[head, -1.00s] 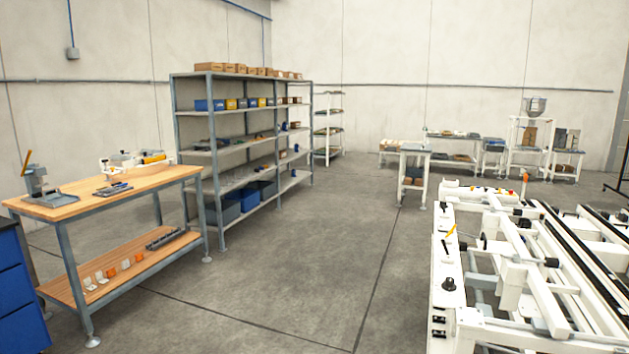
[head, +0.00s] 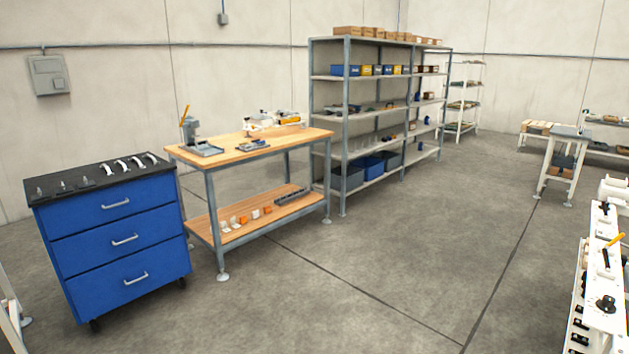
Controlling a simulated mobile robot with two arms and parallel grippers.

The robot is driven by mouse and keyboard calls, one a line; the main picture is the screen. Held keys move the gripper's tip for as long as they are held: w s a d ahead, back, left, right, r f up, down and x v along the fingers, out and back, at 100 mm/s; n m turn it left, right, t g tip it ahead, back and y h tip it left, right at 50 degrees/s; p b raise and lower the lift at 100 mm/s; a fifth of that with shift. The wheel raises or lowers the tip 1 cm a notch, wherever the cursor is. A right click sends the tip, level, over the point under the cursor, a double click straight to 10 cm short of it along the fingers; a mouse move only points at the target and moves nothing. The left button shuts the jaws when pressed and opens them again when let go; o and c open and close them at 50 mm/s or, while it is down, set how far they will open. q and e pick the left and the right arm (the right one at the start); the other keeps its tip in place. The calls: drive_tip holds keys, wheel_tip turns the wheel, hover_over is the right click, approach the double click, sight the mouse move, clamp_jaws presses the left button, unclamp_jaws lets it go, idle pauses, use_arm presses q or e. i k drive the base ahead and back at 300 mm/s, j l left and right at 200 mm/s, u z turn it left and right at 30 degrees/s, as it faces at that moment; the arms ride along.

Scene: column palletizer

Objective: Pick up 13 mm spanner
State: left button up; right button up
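I cannot make out a 13 mm spanner for certain in the head view. Several small tools, some with pale curved handles, lie on the dark top of a blue drawer cabinet (head: 118,232) at the left; they are too small to identify. The cabinet's three drawers are shut. Small items also lie on the wooden workbench (head: 222,153) beside it, next to a grey press-like device (head: 192,132). Neither of my grippers is in view.
A grey shelving rack (head: 345,108) with bins and boxes stands right of the workbench. A white machine frame (head: 598,310) is at the right edge. A small white table (head: 570,134) stands at the back right. The concrete floor (head: 350,270) between them is clear.

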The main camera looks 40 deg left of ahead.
sight(107, 168)
drive_tip(key=i+j+u, duration=0.1)
drive_tip(key=j+u, duration=0.3)
drive_tip(key=i+j+u, duration=0.1)
drive_tip(key=j+u, duration=0.3)
drive_tip(key=i+j+u, duration=0.2)
drive_tip(key=u, duration=0.2)
drive_tip(key=i+j+u, duration=0.2)
drive_tip(key=u, duration=0.2)
drive_tip(key=i+j+u, duration=0.3)
drive_tip(key=u, duration=0.15)
drive_tip(key=i+j+u, duration=0.1)
drive_tip(key=i+u, duration=0.35)
drive_tip(key=i+z, duration=0.1)
drive_tip(key=i, duration=0.5)
drive_tip(key=i+j+z, duration=0.1)
drive_tip(key=i, duration=0.45)
drive_tip(key=i+j+z, duration=0.1)
drive_tip(key=i+j, duration=0.15)
drive_tip(key=i, duration=0.3)
drive_tip(key=i+j+z, duration=0.2)
drive_tip(key=i, duration=0.2)
drive_tip(key=i+j+z, duration=0.2)
drive_tip(key=i, duration=0.15)
